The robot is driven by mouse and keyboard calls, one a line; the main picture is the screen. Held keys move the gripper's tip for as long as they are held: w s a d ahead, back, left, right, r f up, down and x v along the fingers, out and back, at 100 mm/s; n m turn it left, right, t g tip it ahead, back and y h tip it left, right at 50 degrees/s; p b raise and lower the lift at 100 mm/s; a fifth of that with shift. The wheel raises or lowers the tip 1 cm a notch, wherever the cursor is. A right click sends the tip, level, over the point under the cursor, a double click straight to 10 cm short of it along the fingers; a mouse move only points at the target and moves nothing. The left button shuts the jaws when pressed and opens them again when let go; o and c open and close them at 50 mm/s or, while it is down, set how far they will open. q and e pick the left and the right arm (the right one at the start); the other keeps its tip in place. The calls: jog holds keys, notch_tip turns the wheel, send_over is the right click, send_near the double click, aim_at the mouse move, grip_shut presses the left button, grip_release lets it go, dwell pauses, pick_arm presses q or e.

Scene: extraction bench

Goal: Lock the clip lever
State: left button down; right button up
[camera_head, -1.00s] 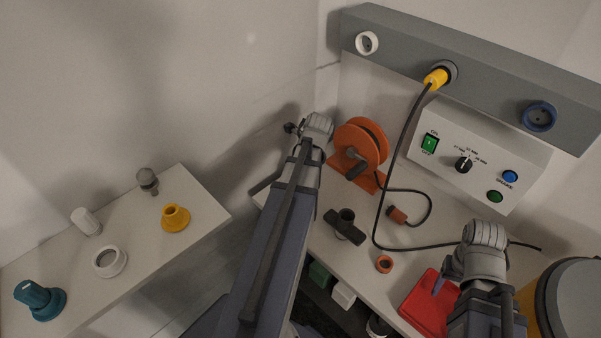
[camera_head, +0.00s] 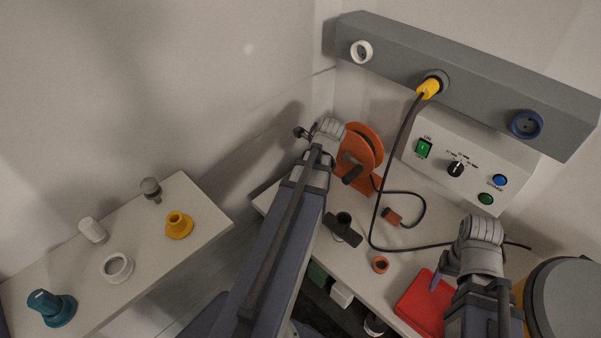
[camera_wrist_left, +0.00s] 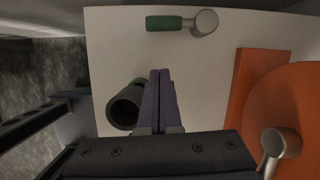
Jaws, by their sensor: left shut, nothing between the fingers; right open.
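In the left wrist view a small lever with a green handle (camera_wrist_left: 165,23) and a grey round pivot (camera_wrist_left: 206,22) lies on the white bench, ahead of my left gripper (camera_wrist_left: 159,90). I take it for the clip lever. The gripper's purple fingers are shut and empty, apart from the lever in the picture. In the head view my left wrist hides this lever and the fingers. A dark open tube (camera_wrist_left: 125,108) is left of the fingers. My right gripper (camera_head: 445,270) is open above a red tray (camera_head: 421,304); one finger shows clearly.
An orange cable reel (camera_head: 369,143) stands close right of my left gripper; it also shows in the left wrist view (camera_wrist_left: 290,90). A black cable runs to a yellow plug (camera_head: 428,89).

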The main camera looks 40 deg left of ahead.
pick_arm(q)
jog(key=p+v, duration=0.5)
jog(key=v, duration=0.2)
jog(key=shift+r+p, duration=0.15)
jog(key=shift+p, duration=0.2)
pick_arm(e)
notch_tip(320, 180, up, 7)
pick_arm(q)
jog(key=shift+d, duration=0.1)
